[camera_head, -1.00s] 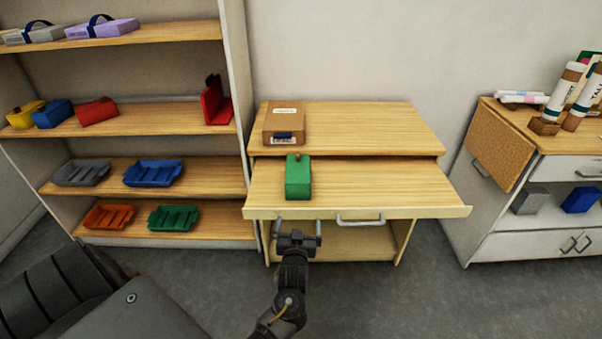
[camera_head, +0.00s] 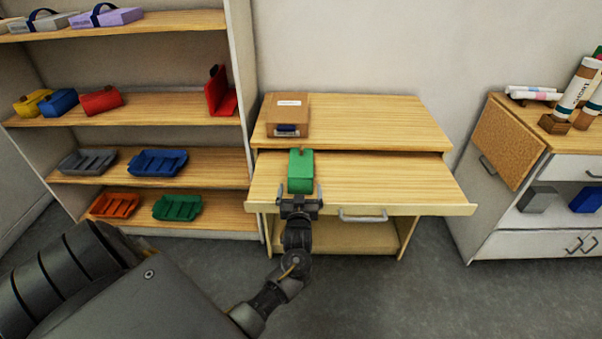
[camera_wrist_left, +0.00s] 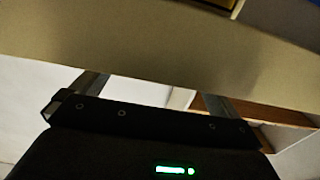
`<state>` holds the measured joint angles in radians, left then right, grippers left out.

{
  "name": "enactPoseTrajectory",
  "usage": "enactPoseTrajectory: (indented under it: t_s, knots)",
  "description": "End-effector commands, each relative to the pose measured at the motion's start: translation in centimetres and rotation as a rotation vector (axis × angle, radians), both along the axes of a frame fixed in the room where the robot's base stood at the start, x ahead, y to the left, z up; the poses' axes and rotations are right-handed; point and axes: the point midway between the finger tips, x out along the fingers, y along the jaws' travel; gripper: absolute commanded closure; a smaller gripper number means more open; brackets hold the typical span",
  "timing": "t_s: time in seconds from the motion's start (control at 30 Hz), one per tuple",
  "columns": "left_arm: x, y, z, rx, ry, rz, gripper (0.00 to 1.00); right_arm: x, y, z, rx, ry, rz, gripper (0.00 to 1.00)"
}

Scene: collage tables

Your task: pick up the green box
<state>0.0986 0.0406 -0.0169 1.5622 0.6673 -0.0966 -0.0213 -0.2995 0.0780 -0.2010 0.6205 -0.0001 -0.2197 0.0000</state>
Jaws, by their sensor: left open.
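The green box (camera_head: 301,171) stands on the pulled-out wooden shelf (camera_head: 390,185) of the small table, near its left side, with a small brown knob on top. My left gripper (camera_head: 300,190) is open and empty at the shelf's front edge, just in front of the box. The green box cannot be made out in the wrist view. My right gripper is not in view.
A cardboard box (camera_head: 287,116) stands on the upper tabletop behind the green box. A metal handle (camera_head: 363,216) sticks out from the shelf front, right of my gripper. A shelf unit (camera_head: 190,107) with coloured boxes and trays stands left. The shelf's right side is clear.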

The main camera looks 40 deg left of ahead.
Motion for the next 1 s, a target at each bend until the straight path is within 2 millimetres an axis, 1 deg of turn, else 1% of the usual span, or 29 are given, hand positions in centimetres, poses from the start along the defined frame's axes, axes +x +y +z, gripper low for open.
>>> enactPoseTrajectory:
  t_s: [0.2,0.33,0.43,0.63,0.67,1.0]
  knots:
    - [2.4,1.8,0.9,0.004,0.001,0.0,0.0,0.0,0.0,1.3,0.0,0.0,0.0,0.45]
    - [3.6,2.7,0.6,0.003,0.001,-0.001,0.0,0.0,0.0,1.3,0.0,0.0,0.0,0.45]
    - [4.0,3.0,0.5,0.001,0.001,-0.001,0.0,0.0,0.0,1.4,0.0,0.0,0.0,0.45]
    - [4.1,3.0,0.5,0.001,0.001,-0.002,0.0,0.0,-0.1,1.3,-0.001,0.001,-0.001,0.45]
    - [4.1,3.0,0.5,0.001,0.001,-0.002,0.01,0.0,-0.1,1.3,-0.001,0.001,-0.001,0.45]
    - [4.0,3.0,0.5,0.001,0.001,-0.002,0.46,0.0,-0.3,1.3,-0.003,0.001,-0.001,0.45]
